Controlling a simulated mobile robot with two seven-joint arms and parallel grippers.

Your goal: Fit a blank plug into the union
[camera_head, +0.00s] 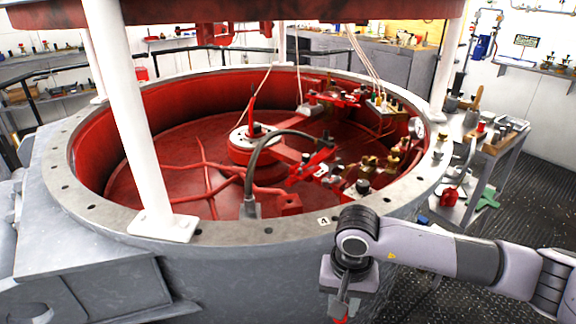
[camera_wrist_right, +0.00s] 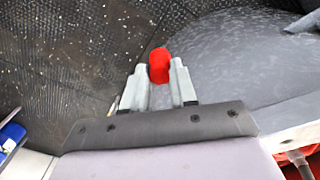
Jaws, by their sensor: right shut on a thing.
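My right gripper (camera_head: 342,308) hangs at the bottom of the head view, outside the near wall of the big round vessel. It is shut on a small red piece, probably the blank plug (camera_head: 341,320), of which only a bit shows there. In the right wrist view the red plug (camera_wrist_right: 159,66) sits between the two grey fingertips of my right gripper (camera_wrist_right: 159,72). I cannot pick out the union for certain. Several brass fittings (camera_head: 368,165) stand inside the vessel at its right side. My left gripper is not in view.
The vessel's grey bolted rim (camera_head: 290,225) lies left of my right arm, with white posts (camera_head: 135,110) rising from it. A cart (camera_head: 510,145) with tools stands at the right. Dark riveted floor (camera_head: 535,200) is open beyond my right arm.

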